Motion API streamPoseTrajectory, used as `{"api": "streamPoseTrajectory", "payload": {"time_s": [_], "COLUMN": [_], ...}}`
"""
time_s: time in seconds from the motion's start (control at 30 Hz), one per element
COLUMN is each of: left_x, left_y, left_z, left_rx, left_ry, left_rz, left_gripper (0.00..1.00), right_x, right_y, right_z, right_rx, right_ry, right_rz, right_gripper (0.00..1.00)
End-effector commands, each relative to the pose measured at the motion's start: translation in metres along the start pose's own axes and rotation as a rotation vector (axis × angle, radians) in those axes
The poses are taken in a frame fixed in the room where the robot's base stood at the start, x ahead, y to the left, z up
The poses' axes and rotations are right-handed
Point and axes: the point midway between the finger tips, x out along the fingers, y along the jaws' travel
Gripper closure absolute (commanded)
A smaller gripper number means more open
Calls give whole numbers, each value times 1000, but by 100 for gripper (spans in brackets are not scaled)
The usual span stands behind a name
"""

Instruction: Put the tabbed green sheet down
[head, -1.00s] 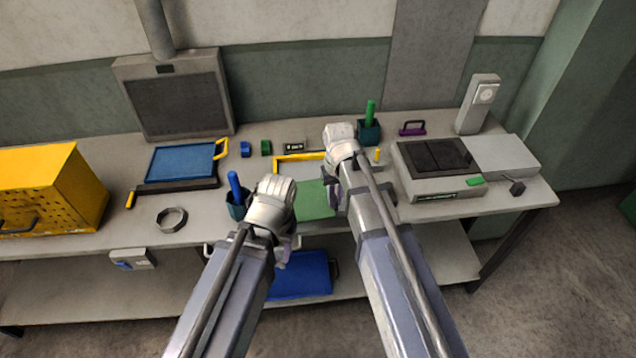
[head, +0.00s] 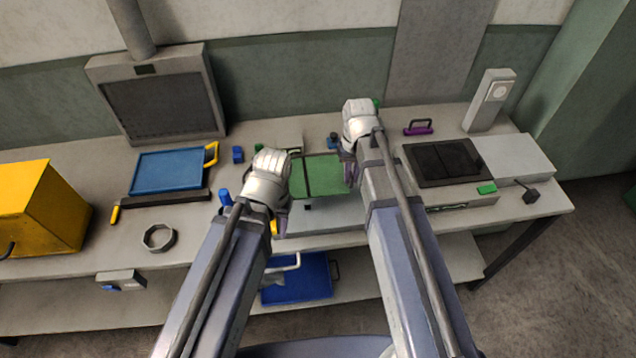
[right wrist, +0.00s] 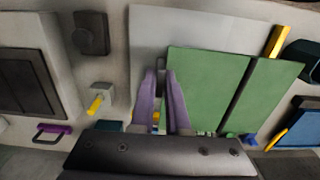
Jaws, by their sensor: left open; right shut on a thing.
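The green sheet (head: 318,172), crossed by a dark stripe, is between my two arms in the head view, over a pale plate (head: 325,216) on the bench. It also fills much of the right wrist view (right wrist: 205,85). My right gripper (head: 349,172) is shut at the sheet's right edge; its purple fingers show in the right wrist view (right wrist: 165,100). My left gripper (head: 281,220) is open near the sheet's lower left, and its fingers are partly hidden by its wrist. I cannot tell how far the sheet is above the plate.
A blue screen with a yellow handle (head: 168,171) and a metal ring (head: 158,238) lie to the left. A device with a dark top (head: 449,162) stands to the right. A blue tray (head: 297,280) is on the lower shelf. Bench space left of my left arm is partly free.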

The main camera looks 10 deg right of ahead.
Motion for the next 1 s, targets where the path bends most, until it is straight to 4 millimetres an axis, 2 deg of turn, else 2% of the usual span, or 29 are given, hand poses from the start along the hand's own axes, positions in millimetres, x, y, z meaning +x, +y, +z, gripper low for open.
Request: {"api": "streamPoseTrajectory", "payload": {"time_s": [0.33,0.47,0.73,1.0], "left_x": [4,18,59,63], "left_y": [0,2,6,6], "left_z": [0,-1,-3,-3], "left_rx": [0,0,-2,-2], "left_ry": [0,0,0,0], "left_rz": [0,0,0,0], "left_gripper": [50,50,50,50], "right_x": [4,18,60,64], "right_y": [0,0,0,0], "right_z": [0,0,0,0], "right_rx": [-1,-1,-1,0], "right_ry": [0,0,0,0], "right_rz": [0,0,0,0], "right_gripper": [100,100,100,100]}}
